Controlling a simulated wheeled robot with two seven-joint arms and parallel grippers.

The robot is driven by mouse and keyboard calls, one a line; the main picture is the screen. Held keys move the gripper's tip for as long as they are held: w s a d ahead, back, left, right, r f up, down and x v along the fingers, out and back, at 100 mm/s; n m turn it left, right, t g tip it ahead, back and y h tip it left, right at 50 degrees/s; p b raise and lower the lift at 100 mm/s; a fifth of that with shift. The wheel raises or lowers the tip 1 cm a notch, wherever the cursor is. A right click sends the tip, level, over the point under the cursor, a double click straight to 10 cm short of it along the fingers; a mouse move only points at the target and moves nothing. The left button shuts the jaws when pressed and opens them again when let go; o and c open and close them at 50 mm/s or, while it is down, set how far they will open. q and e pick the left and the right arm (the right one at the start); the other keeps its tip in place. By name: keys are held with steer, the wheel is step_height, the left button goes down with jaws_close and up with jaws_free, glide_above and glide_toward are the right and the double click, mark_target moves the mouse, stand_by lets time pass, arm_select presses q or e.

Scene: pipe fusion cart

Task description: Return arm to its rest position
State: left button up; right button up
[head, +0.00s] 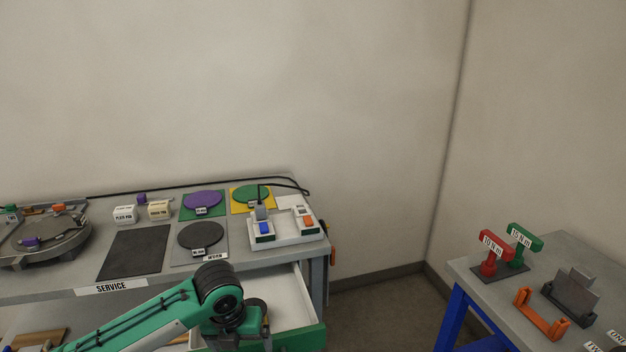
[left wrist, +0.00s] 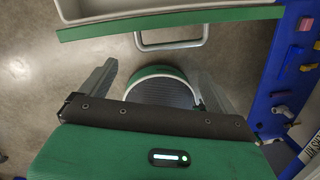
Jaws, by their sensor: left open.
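My left arm, green with dark joints, comes in from the lower left of the head view. Its wrist is in front of the open drawer (head: 292,297) of the service bench, and its fingers are not clear there. In the left wrist view my left gripper (left wrist: 155,75) has its two grey fingers wide apart. Nothing is held between them. Below and beyond them are the floor and a round green-rimmed grey part, which I cannot identify surely. My right gripper is not in view.
The service bench (head: 70,290) carries a round fixture (head: 45,238), a black mat (head: 135,252), coloured discs and a white tray (head: 290,228). The drawer's handle (left wrist: 172,45) is close ahead. A blue-legged table (head: 460,262) stands right, with floor between.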

arm_select(q)
steer(key=s+d+f+n+t+h, duration=0.1)
steer(key=s+d+f+n+h, duration=0.2)
steer(key=s+n, duration=0.4)
steer(key=s+d+f+n+t, duration=0.15)
steer(key=s+f+n, duration=0.3)
steer(key=n, duration=0.45)
steer(key=s+a+f+n+y, duration=0.35)
steer(key=s+a+n, duration=0.85)
steer(key=s+n, duration=0.45)
step_height(320, 180, down, 31)
steer(key=n+g+p, duration=0.1)
steer(key=g+p, duration=0.1)
steer(key=s+a+f, duration=0.2)
steer(key=s+f, duration=0.6)
steer(key=s, duration=0.1)
steer(key=s+a+f+p, duration=0.1)
steer(key=s+f, duration=0.8)
steer(key=s, duration=0.1)
steer(key=shift+a+g, duration=0.4)
steer(key=shift+g, duration=0.05)
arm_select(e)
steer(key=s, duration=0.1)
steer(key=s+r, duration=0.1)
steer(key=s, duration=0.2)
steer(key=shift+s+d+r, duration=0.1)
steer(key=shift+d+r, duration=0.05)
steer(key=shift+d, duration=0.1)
